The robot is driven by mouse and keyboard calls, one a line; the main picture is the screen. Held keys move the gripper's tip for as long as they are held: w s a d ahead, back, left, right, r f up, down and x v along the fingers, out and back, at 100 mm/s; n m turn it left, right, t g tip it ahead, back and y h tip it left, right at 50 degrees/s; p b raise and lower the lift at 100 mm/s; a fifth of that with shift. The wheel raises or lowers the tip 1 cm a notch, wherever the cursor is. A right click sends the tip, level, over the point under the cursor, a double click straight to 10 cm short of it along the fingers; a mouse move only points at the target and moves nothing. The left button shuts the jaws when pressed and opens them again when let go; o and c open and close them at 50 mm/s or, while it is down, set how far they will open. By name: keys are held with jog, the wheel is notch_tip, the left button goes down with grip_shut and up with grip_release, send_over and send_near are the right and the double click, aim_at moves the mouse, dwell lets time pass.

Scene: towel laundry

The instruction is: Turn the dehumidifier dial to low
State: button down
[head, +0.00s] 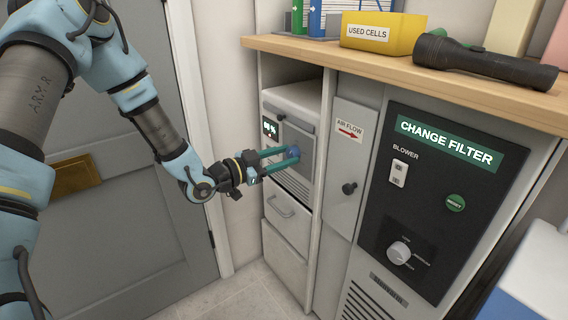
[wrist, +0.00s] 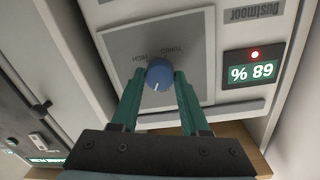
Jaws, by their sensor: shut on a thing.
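The dehumidifier (head: 292,97) is a pale unit in the open bay under the wooden counter. Its blue dial (wrist: 159,73) sits on a grey panel (wrist: 200,45) and has a white pointer mark. In the wrist view, which is upside down, the mark points toward the bottom. In the head view the fingers (head: 288,156) partly cover the dial.
A lit display (wrist: 252,69) reads 68 %, with a red light beside it. A black panel (head: 440,200) with a blower switch, green button and grey knob (head: 399,252) stands at right. A yellow box (head: 382,33) and flashlight (head: 484,62) lie on the counter (head: 340,58). A grey door (head: 125,200) is at left.

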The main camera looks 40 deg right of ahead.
jog(key=m+b, duration=0.4)
jog(key=shift+f, duration=0.2)
jog(key=m+b, duration=0.3)
jog(key=shift+r, duration=0.1)
jog(key=shift+r+m+t+b, duration=0.1)
jog(key=shift+m+t+b, duration=0.2)
jog(key=shift+m+b, duration=0.1)
jog(key=shift+c, duration=2)
grip_release()
jog(key=a+p, duration=0.1)
jog(key=a, duration=0.9)
jog(key=shift+w+a+r, duration=0.3)
jog(key=shift+w+a, duration=0.1)
